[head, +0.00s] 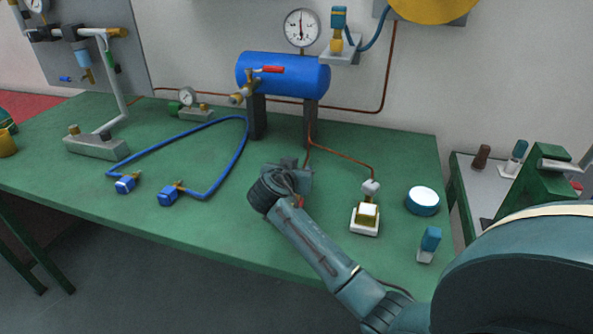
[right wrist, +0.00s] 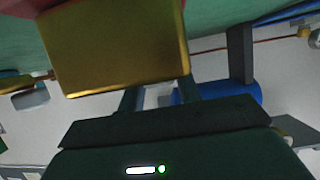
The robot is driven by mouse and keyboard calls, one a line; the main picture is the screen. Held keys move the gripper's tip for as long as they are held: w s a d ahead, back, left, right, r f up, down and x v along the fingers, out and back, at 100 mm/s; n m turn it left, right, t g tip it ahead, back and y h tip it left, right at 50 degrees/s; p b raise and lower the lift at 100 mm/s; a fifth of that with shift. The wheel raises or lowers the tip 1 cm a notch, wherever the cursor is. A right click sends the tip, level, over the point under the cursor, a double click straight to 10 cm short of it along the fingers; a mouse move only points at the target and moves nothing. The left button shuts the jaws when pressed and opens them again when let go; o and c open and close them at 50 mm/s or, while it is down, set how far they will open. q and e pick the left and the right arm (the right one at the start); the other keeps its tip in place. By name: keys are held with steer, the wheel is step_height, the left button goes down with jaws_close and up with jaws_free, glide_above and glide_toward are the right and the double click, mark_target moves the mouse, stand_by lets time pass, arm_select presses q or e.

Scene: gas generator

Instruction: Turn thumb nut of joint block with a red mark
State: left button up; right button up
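My right arm reaches in from the lower right in the head view, and its gripper (head: 298,172) is over the middle of the green table. In the right wrist view its two dark fingers (right wrist: 160,97) stand apart with a gap between them. A large brass-coloured block (right wrist: 115,45) is close to the camera and covers the finger ends. I cannot tell whether the fingers touch it. A small red patch (head: 299,201) shows beside the wrist in the head view. A red area (right wrist: 18,7) also shows above the brass block. My left gripper is not in view.
A blue tank (head: 290,76) stands behind the gripper. Two blue hose-end blocks (head: 125,184) (head: 168,196) lie to the left. A white-based block with a yellow top (head: 366,215), a round blue tin (head: 422,200) and a blue-capped piece (head: 429,242) stand to the right.

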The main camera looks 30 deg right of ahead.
steer(key=o, duration=0.4)
steer(key=shift+c, duration=0.2)
steer(key=v, duration=1.3)
steer(key=shift+b, duration=0.4)
steer(key=shift+s, duration=0.1)
